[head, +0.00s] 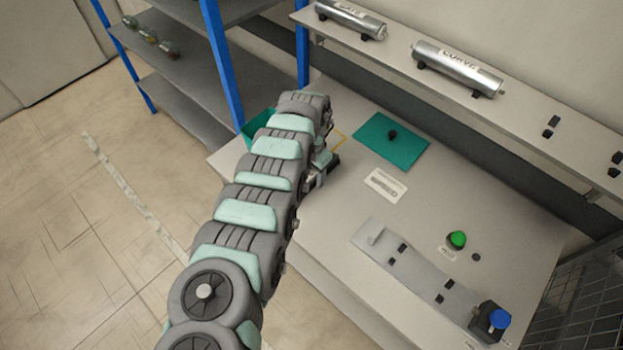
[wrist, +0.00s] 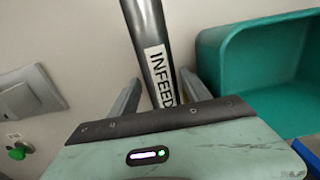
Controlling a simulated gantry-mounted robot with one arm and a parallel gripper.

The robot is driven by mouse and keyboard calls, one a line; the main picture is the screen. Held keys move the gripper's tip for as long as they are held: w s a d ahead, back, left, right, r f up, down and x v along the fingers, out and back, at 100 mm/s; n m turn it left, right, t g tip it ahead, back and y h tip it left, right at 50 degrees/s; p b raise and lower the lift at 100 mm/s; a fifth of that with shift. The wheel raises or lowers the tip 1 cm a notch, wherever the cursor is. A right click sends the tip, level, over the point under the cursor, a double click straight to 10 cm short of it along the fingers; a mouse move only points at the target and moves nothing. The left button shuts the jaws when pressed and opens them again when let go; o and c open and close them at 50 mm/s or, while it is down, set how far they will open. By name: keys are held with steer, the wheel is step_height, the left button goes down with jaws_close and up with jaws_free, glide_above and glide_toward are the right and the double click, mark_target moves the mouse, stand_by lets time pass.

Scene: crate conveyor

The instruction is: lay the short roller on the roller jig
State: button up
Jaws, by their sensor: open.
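A dark metal roller with a white INFEED label (wrist: 158,75) shows in the wrist view, running between the two fingers of my gripper (wrist: 160,80). The fingers are open, one on each side of it; I cannot tell how far below them it lies. In the head view my gripper (head: 322,168) is over the left part of the bench, and my arm hides this roller. The roller jig appears to be the grey plate with black supports (head: 420,277) at the bench front; no roller lies on it. Rollers labelled GATE (head: 350,19) and CURVE (head: 457,68) rest on the shelf.
A teal bin (wrist: 262,60) stands right of the roller. On the bench (head: 330,235) are a teal mat (head: 408,148) with a black knob, a white card (head: 386,185), a green button (head: 456,239) and a blue button (head: 499,318). Blue-posted shelving (head: 222,60) stands at the back left.

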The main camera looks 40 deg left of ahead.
steer(key=shift+f, duration=0.9)
steer(key=shift+c, duration=0.6)
jaws_close()
steer(key=shift+r, duration=0.1)
